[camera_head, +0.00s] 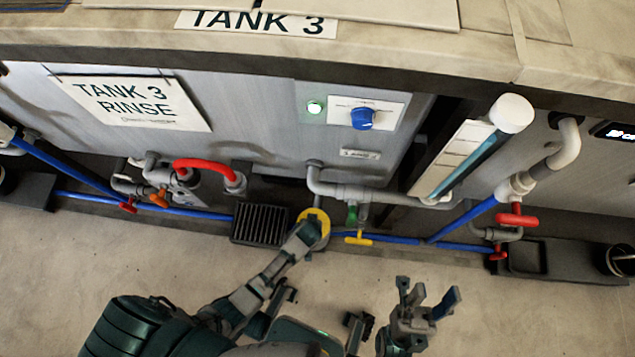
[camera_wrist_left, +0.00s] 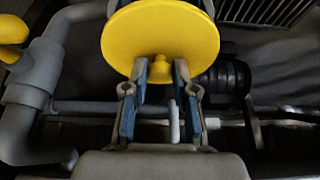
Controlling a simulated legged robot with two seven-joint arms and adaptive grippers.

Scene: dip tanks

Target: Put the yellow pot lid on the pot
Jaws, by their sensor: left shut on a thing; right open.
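The yellow pot lid (camera_head: 318,220) is a round disc low in front of the tank, below a grey pipe. In the left wrist view the lid (camera_wrist_left: 160,35) faces me, its small knob between the blue-padded fingertips. My left gripper (camera_wrist_left: 160,75) is shut on the lid by this knob; its fingers are mostly hidden by my arm in the head view. A dark ribbed round body (camera_wrist_left: 228,76) shows behind the lid on the right; I cannot tell whether it is the pot. My right gripper (camera_head: 434,297) is open and empty above the floor.
A black drain grate (camera_head: 261,224) lies left of the lid. A yellow-handled valve (camera_head: 358,239) and blue pipes (camera_head: 395,238) run to its right. A grey pipe (camera_head: 335,190) hangs above. A red-handled valve (camera_head: 516,219) stands farther right. Floor in front is clear.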

